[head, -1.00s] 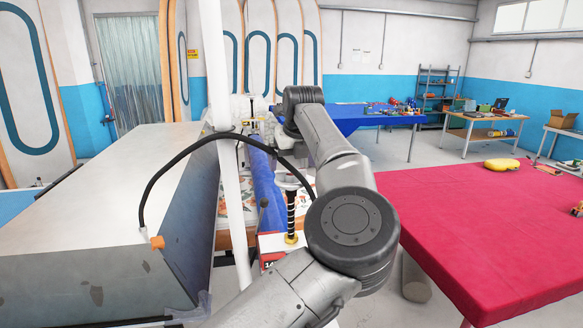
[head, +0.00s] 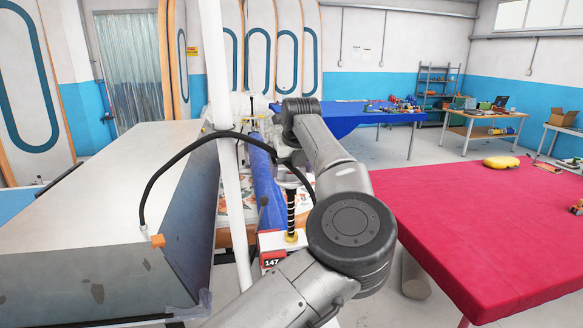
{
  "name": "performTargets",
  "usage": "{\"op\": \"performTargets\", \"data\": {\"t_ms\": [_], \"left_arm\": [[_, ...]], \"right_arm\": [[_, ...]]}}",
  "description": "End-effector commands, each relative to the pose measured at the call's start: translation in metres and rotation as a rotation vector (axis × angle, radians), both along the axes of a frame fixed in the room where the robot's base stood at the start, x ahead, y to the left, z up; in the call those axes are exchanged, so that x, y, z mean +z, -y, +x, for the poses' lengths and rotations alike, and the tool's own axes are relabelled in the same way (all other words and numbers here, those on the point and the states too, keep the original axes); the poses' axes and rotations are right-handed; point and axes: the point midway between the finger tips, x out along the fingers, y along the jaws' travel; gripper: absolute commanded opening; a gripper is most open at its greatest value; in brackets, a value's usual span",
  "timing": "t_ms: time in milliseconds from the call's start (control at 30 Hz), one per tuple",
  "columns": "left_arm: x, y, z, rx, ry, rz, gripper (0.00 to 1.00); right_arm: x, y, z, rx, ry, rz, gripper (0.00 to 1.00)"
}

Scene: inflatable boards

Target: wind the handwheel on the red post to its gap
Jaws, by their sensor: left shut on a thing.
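The red post (head: 272,264) stands low in the middle of the head view. It carries a label reading 147, a pale top and a yellow collar (head: 291,236). A dark spindle with light bands (head: 291,212) rises upright from the collar. The handwheel (head: 289,184) is at the top of the spindle, mostly hidden, with only a pale edge showing. My left gripper (head: 288,176) comes down over it from above and is shut on it; its fingertips are partly hidden by my arm. The gap is not clear in this view. My right gripper is out of view.
A large pale metal cabinet (head: 100,190) with a black cable stands on the left, beside a white pole (head: 231,190). A red-covered table (head: 490,230) is close on the right. A blue-covered table (head: 345,115) stands behind. Floor shows between the tables.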

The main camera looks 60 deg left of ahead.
Motion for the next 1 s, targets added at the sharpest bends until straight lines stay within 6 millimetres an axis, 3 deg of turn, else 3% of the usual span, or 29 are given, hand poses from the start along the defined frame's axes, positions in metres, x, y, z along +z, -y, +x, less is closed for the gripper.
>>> {"op": "performTargets", "data": {"t_ms": [300, 633, 667, 700, 767, 1000], "left_arm": [[-0.002, 0.0, -0.001, -0.095, 0.001, -0.001, 0.66], [0.001, 0.0, -0.001, -0.112, -0.001, 0.0, 0.66], [0.001, 0.0, -0.001, -0.112, -0.001, 0.0, 0.92], [0.001, 0.0, -0.001, -0.111, -0.001, 0.0, 0.96], [0.001, 0.0, 0.0, -0.111, -0.001, 0.0, 1.0], [0.002, 0.001, 0.0, -0.111, -0.001, 0.0, 1.0]], "right_arm": [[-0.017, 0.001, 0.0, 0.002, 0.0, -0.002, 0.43], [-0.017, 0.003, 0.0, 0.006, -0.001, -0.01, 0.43], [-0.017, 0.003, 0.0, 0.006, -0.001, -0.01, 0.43], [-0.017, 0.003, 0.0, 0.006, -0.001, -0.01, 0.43], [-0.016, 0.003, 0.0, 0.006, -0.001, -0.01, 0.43], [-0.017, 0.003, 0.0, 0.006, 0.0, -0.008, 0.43]]}}
